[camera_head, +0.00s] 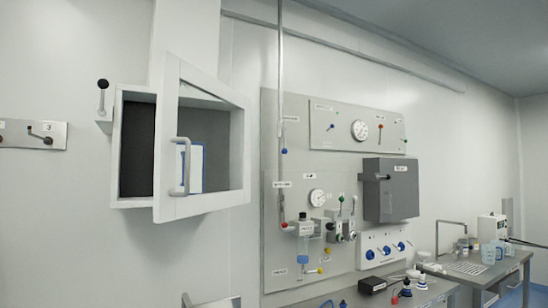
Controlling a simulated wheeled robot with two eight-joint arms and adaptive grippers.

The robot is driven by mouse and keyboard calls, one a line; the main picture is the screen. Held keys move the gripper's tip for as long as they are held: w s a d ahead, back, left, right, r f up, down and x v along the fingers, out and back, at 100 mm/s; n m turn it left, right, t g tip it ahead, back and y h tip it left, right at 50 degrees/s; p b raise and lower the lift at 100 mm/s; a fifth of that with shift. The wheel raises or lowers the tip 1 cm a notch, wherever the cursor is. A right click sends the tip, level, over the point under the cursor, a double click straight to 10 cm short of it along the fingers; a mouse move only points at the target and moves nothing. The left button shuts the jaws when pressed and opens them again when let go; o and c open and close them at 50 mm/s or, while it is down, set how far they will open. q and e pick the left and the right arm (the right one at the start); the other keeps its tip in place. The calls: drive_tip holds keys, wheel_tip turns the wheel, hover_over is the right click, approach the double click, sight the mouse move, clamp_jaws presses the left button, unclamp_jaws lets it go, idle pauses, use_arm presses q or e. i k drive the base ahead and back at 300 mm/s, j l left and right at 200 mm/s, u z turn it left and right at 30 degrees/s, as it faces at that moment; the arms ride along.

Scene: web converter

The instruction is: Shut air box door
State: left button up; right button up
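The air box (116,148) is a white box mounted on the wall at left, with a dark interior showing on its left side. Its door (205,206) is a white frame with a clear window, standing ajar. The door's left edge is swung out from the box, and its right edge is on the hinge side as far as I can tell. A pale vertical handle (186,166) is on the door's left side. A white sheet with a blue edge shows through the window. Neither of my grippers can be made out in the head view.
A black-knobbed lever (102,97) stands at the box's upper left. A panel (272,235) with gauges, valves and a grey box (391,190) is to the right. Benches with bottles and a beaker (489,254) are at lower right. A grey object (212,302) at the bottom edge is unclear.

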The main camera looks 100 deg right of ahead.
sight(169, 204)
drive_tip(key=z, duration=3.05)
drive_tip(key=i+j, duration=0.1)
drive_tip(key=j+u, duration=0.05)
drive_tip(key=j, duration=0.05)
